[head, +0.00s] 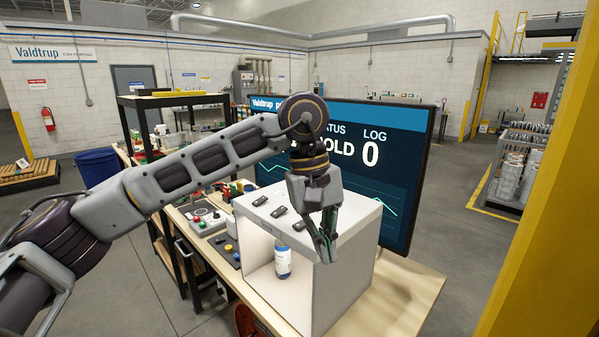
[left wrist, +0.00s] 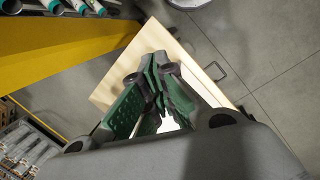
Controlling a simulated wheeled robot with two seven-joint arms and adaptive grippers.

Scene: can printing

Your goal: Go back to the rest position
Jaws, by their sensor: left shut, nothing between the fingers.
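My left gripper (head: 327,246) hangs fingers down from the arm that comes in from the left in the head view. It is in front of the right part of a white open-fronted box (head: 340,285) on the table. Its fingers are together and hold nothing; the green finger pads (left wrist: 152,88) also show in the left wrist view. A white and blue can (head: 283,260) stands inside the box, left of the gripper and apart from it. My right gripper is not in view.
A yellow post (head: 540,220) stands close on the right. A blue bin (head: 97,166) is on the floor at left. Open floor lies beyond.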

